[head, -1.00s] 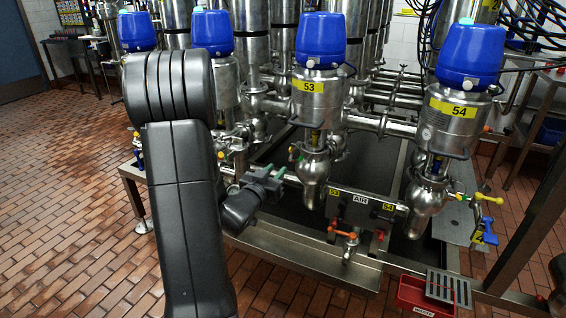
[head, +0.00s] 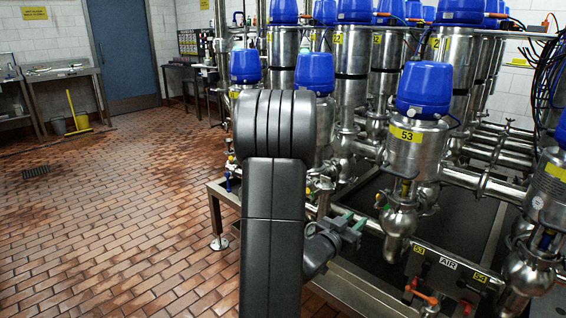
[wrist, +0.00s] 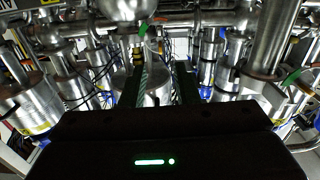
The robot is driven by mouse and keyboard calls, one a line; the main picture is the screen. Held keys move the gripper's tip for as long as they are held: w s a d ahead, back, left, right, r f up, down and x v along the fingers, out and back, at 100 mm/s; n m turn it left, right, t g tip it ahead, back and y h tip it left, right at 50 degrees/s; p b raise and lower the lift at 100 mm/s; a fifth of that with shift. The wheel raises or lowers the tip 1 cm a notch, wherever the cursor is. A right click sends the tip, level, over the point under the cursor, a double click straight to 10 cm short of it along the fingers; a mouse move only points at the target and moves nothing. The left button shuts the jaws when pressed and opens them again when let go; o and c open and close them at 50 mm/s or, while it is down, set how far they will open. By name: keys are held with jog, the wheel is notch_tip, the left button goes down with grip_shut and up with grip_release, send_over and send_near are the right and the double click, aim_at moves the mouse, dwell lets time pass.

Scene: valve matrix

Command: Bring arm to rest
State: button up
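My dark arm stands upright in the middle of the head view. My gripper (head: 352,222) is at its lower right, with two green-tipped fingers apart and nothing seen between them. It is in front of the valve rack, left of the valve marked 53 (head: 412,140). In the wrist view my gripper (wrist: 160,75) shows two dark fingers with a gap, and the steel valves appear upside down beyond them. I cannot tell how far the fingers are from the nearest pipe.
A grey panel marked AIR (head: 446,272) with orange-handled taps sits low at the right. Several blue-capped steel valves fill the right side. The tiled floor (head: 110,220) at left is clear. A blue door (head: 125,55) and a steel sink (head: 60,85) stand behind.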

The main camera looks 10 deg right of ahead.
aim_at(376, 203)
jog(key=x, duration=1.1)
jog(key=shift+w+d+b, duration=0.1)
jog(key=shift+d+b, duration=0.05)
jog(key=shift+b, duration=0.15)
jog(key=v, duration=1.3)
jog(key=x, duration=1.3)
jog(key=shift+w+d, duration=0.1)
jog(key=shift+d, duration=0.05)
jog(key=m+b, duration=0.2)
jog(key=m, duration=0.3)
jog(key=shift+m+b, duration=0.3)
jog(key=shift+b, duration=0.05)
jog(key=m+b, duration=0.1)
jog(key=m, duration=0.4)
jog(key=shift+a+b, duration=0.2)
jog(key=shift+b, duration=0.2)
jog(key=shift+m, duration=0.3)
